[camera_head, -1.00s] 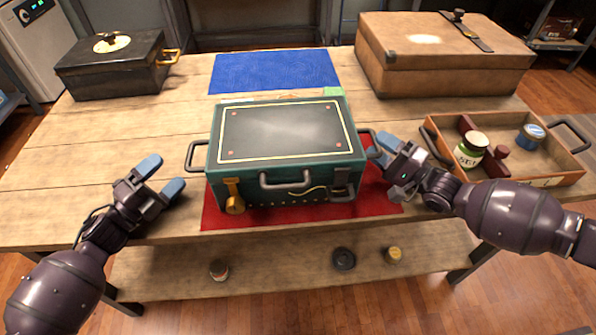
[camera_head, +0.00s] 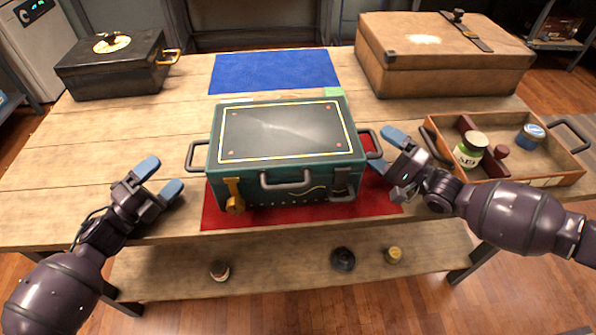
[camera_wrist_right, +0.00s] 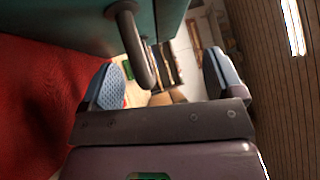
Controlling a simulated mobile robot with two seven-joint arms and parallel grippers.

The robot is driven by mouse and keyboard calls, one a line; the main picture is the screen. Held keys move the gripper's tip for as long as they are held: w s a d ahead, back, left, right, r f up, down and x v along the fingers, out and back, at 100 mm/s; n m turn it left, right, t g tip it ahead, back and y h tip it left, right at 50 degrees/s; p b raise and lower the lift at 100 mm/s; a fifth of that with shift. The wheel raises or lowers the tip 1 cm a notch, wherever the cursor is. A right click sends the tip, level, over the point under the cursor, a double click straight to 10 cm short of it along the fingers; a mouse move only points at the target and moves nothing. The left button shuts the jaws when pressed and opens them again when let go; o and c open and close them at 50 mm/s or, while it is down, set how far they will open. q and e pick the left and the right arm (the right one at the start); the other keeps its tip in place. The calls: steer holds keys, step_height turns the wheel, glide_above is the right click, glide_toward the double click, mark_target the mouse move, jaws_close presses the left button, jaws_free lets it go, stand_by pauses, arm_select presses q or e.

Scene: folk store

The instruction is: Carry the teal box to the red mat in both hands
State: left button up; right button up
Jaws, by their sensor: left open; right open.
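The teal box (camera_head: 284,185) with a black lid panel sits on the red mat (camera_head: 232,218) near the table's front edge. It has a dark handle on each side and one in front. My left gripper (camera_head: 160,178) is open and empty, left of the box and apart from its left handle (camera_head: 196,156). My right gripper (camera_head: 388,155) is open at the box's right side, close to the right handle (camera_head: 373,147). In the right wrist view that handle (camera_wrist_right: 138,50) shows ahead, between the open fingers (camera_wrist_right: 164,84); the fingers are not closed on it.
A blue mat (camera_head: 275,73) lies behind the box. A black case (camera_head: 115,75) stands back left and a large brown case (camera_head: 440,65) back right. A wooden tray (camera_head: 545,170) with jars is at the right. Several small items lie on the lower shelf (camera_head: 290,262).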

arm_select(q)
steer(key=shift+s+f, duration=0.1)
steer(key=shift+f, duration=0.2)
arm_select(e)
steer(key=v, duration=0.7)
steer(key=shift+f, duration=0.15)
arm_select(q)
steer(key=shift+f, duration=0.1)
arm_select(e)
steer(key=shift+s+d, duration=0.1)
